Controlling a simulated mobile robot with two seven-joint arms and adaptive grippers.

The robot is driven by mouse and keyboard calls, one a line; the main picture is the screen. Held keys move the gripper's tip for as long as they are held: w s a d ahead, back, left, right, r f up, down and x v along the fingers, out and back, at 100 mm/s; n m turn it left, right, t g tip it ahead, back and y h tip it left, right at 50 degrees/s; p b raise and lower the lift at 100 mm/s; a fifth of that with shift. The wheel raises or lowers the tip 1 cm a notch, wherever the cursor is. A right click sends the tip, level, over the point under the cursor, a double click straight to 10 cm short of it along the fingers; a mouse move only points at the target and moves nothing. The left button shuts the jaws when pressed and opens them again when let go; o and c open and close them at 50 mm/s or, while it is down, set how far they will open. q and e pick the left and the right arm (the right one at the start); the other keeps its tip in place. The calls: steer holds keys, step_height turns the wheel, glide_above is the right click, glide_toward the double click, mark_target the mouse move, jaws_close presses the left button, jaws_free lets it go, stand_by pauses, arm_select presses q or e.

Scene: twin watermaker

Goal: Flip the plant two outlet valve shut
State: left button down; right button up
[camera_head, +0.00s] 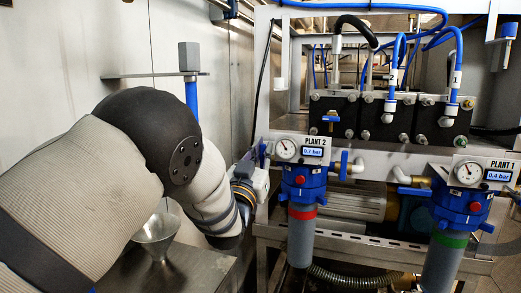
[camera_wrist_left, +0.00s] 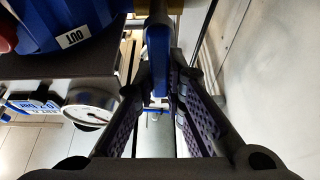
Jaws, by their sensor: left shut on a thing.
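The plant two unit is a blue filter head (camera_head: 304,180) with a red band, a gauge (camera_head: 287,148) and a display marked PLANT 2, 0.7 bar. On its left side is the blue outlet valve lever (camera_head: 262,154), partly hidden by my gripper. In the left wrist view, this blue lever (camera_wrist_left: 157,62) stands between my fingers, beside a blue housing with an OUT label (camera_wrist_left: 76,37). My left gripper (camera_wrist_left: 160,78) is shut on the lever. In the head view, the left gripper (camera_head: 257,170) reaches the unit's left side; its fingertips are hard to make out.
Another blue lever (camera_head: 344,165) is on plant two's right side. The plant one unit (camera_head: 461,205), with a green band and 0.4 bar, stands to the right. A metal funnel (camera_head: 157,236) sits below my left arm, near the wall.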

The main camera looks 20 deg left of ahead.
arm_select(q)
steer(key=c, duration=1.6)
jaws_free()
steer(key=shift+c, duration=0.2)
steer(key=shift+d, duration=0.1)
